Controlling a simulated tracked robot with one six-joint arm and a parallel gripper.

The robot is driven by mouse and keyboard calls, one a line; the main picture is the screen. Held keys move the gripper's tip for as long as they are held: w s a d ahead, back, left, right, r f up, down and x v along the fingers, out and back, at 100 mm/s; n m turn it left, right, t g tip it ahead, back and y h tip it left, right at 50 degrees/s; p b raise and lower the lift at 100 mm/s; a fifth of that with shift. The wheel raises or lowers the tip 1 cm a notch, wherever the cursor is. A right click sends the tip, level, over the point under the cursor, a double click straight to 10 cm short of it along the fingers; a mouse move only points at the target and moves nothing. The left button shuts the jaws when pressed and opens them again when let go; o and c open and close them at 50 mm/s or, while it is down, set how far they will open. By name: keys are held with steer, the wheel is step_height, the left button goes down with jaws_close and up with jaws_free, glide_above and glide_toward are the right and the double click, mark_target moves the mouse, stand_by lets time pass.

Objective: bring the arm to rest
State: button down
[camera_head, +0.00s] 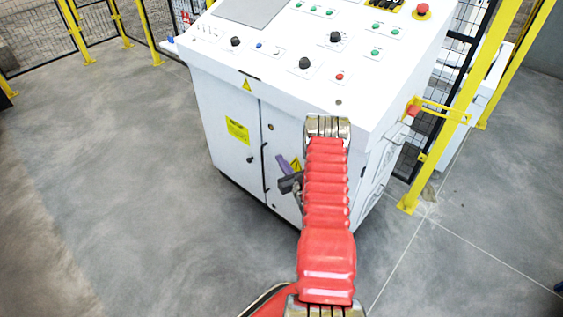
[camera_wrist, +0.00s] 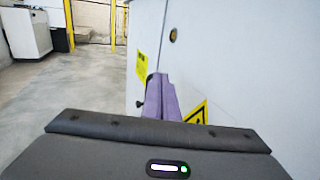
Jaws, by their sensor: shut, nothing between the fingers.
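My red-sleeved arm (camera_head: 326,205) reaches forward from the bottom of the head view toward a white control cabinet (camera_head: 225,100). My gripper (camera_head: 283,163), with purple fingers, shows just left of the arm, in front of the cabinet's doors. In the wrist view the gripper (camera_wrist: 165,98) points toward the cabinet's white side (camera_wrist: 235,65), and its fingers are together with nothing between them. Whether the fingertips touch the cabinet cannot be told. Part of the gripper is hidden behind the arm in the head view and behind the dark wrist housing in the wrist view.
The cabinet's top carries buttons, knobs and a red emergency stop (camera_head: 422,10). Yellow posts (camera_head: 466,105) and black mesh fencing stand to the right, with more fencing at the back left. Grey floor (camera_head: 110,160) lies open to the left. Another white cabinet (camera_wrist: 25,33) stands far off.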

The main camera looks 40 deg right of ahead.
stand_by(0.5)
steer(key=a+f+n+g+y, duration=0.1)
steer(key=a+f+n+y, duration=0.15)
steer(key=a, duration=0.35)
steer(key=a+f+n+y, duration=0.1)
steer(key=a+n+y, duration=0.1)
steer(key=a+y, duration=0.25)
steer(key=s+a+r+n+g+y, duration=0.45)
steer(key=a+r+n, duration=0.2)
steer(key=a, duration=0.35)
steer(key=s+a+r+n+g+y, duration=0.3)
steer(key=a+r+n+g+y, duration=0.25)
steer(key=a, duration=0.45)
steer(key=s+a+r+n+g+h, duration=0.3)
steer(key=s+r+n+h, duration=0.1)
steer(key=s+r+n, duration=0.4)
steer(key=s+a+r+n+g+h, duration=0.3)
steer(key=s+a+r+n+h, duration=0.1)
steer(key=s+r+n, duration=0.35)
steer(key=s+a+r+n+t+h, duration=0.2)
steer(key=r+n, duration=0.1)
steer(key=r, duration=0.5)
steer(key=s+a+r+n+t+h, duration=0.1)
steer(key=s+a+r+n+t, duration=0.1)
steer(key=r, duration=0.5)
steer(key=shift+s+a+r+n+t+h, duration=0.4)
steer(key=shift+n+t, duration=0.3)
steer(key=shift+n, duration=0.5)
